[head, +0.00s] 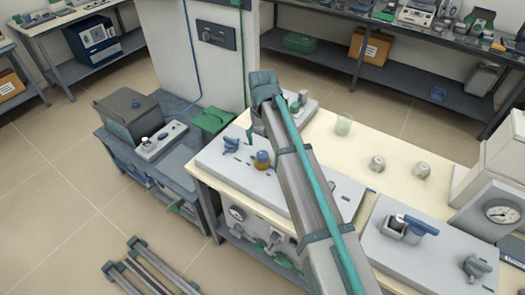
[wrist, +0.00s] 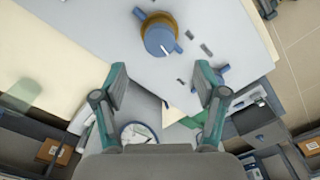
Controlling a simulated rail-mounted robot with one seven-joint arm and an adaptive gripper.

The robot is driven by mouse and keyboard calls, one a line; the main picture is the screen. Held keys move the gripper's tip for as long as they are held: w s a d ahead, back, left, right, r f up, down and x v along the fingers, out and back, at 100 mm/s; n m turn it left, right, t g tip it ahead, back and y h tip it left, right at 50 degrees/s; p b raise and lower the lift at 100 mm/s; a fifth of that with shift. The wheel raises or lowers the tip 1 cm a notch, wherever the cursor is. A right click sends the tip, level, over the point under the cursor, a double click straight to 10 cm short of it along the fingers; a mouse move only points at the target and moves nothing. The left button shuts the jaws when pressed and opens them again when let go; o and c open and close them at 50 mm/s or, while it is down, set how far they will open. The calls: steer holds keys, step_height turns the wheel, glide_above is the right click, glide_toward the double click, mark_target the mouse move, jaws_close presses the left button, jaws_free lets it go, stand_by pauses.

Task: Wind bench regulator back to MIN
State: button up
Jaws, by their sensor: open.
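The regulator I take as the task's is a round blue knob (wrist: 160,38) on a brass-coloured collar, set in a pale grey panel (wrist: 85,25). It lies beyond my fingertips in the wrist view. In the head view the same brass and blue knob (head: 262,160) stands on the bench panel, just left of my arm. My gripper (wrist: 161,85) is open and empty, its two teal-jointed fingers apart and short of the knob. In the head view I cannot make out the fingers clearly. No MIN mark is readable, so the knob's setting cannot be told.
Another blue handle (head: 231,143) sits on the same panel, left of the knob. A greenish glass beaker (head: 343,124) and two small pale round objects (head: 377,163) stand on the cream bench top. A second panel with a blue handle (head: 420,226) is at right.

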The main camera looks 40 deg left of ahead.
mark_target(263, 154)
step_height(263, 154, down, 8)
steer(key=shift+f+p, duration=0.1)
steer(key=shift+p, duration=0.95)
steer(key=c, duration=1.1)
steer(key=shift+n+b, duration=0.45)
steer(key=shift+n, duration=0.25)
steer(key=shift+c, duration=0.2)
steer(key=shift+n, duration=0.5)
steer(key=o, duration=1.1)
steer(key=shift+o, duration=0.2)
